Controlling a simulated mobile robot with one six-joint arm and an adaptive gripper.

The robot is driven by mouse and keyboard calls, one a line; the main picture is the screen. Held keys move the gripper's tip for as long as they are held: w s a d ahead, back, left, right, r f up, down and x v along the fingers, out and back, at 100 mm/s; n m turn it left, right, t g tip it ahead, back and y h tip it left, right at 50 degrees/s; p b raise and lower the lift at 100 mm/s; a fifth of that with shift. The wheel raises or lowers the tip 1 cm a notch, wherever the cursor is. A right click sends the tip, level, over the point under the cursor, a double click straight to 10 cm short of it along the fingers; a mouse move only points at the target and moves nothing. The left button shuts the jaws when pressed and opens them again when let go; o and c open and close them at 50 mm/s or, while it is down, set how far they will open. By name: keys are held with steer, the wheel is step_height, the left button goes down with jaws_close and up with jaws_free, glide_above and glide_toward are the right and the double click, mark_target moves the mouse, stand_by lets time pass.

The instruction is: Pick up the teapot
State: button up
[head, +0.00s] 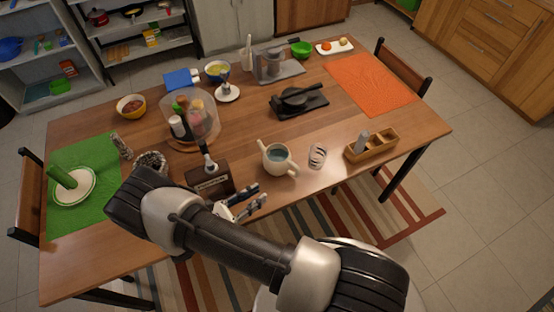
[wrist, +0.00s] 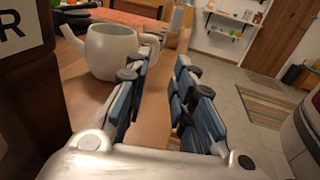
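The white teapot (head: 277,158) stands upright on the wooden table near its front edge, with its lid off and a bluish inside showing. In the wrist view the teapot (wrist: 108,52) is at the upper left, ahead and to the left of the fingers, with its handle on the right. My gripper (head: 252,200) is at the table's front edge, to the lower left of the teapot and apart from it. In the wrist view my gripper (wrist: 160,82) has its fingers spread, with nothing between them.
A dark box (head: 209,182) stands close to the left of my gripper. A black tray (head: 299,103) lies behind. Bare table shows around the teapot.

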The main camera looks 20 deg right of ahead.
mark_target(296, 170)
steer(key=shift+d+f+n+t, duration=0.1)
steer(key=shift+f+n+t, duration=0.2)
steer(key=shift+f, duration=0.15)
steer(key=b+x, duration=0.1)
steer(key=x, duration=1.1)
steer(key=b+x, duration=0.1)
steer(key=x, duration=0.4)
steer(key=shift+d+f+b, duration=0.15)
steer(key=shift+f+b, duration=0.1)
steer(key=shift+b, duration=0.1)
steer(key=shift+c, duration=0.4)
jaws_close()
steer(key=shift+r, duration=0.1)
